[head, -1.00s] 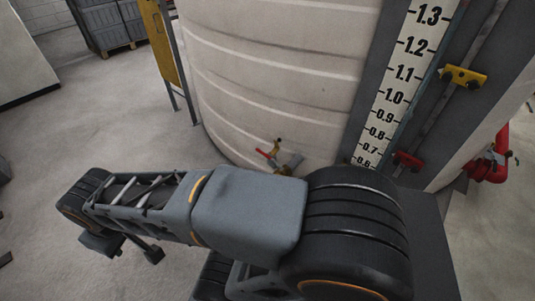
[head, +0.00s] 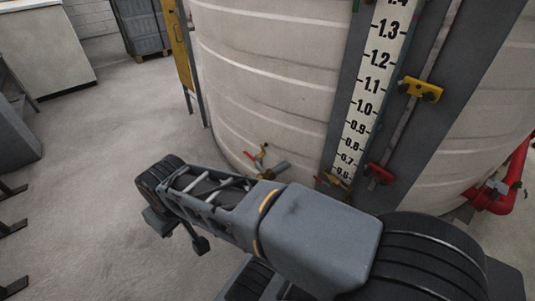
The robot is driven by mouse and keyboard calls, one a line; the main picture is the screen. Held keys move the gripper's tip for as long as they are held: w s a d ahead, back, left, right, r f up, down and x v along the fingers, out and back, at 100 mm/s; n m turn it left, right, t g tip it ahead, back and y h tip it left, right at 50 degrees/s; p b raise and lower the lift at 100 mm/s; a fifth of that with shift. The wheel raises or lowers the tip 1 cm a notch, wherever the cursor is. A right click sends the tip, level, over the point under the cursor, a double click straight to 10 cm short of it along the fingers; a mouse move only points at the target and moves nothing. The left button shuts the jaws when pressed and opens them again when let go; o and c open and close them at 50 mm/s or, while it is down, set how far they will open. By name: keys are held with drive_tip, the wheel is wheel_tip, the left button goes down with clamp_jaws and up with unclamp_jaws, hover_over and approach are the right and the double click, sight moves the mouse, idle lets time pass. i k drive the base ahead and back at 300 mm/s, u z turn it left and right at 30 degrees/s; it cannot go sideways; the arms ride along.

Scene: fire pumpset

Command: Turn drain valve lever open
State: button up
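A small red lever (head: 249,155) sits on a brass valve (head: 262,152) low on the white tank (head: 275,70). A short pipe stub (head: 281,167) shows just to its right. My arm crosses the lower middle of the head view, below and in front of the valve, and hides the floor and tank foot there. No fingers of my gripper can be made out in the view. Which of the small fittings is the drain valve cannot be told for sure, but the red-levered one stands near the tank's base.
A level scale (head: 368,90) runs up the tank, beside a grey strip with a yellow clamp (head: 421,89) and a red clamp (head: 379,174). Red pipe (head: 500,195) is at the right. A yellow panel (head: 178,45) stands left of the tank. Floor (head: 95,150) at left is clear.

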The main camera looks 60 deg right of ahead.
sight(250, 156)
drive_tip(key=z, duration=1.25)
drive_tip(key=i, duration=1)
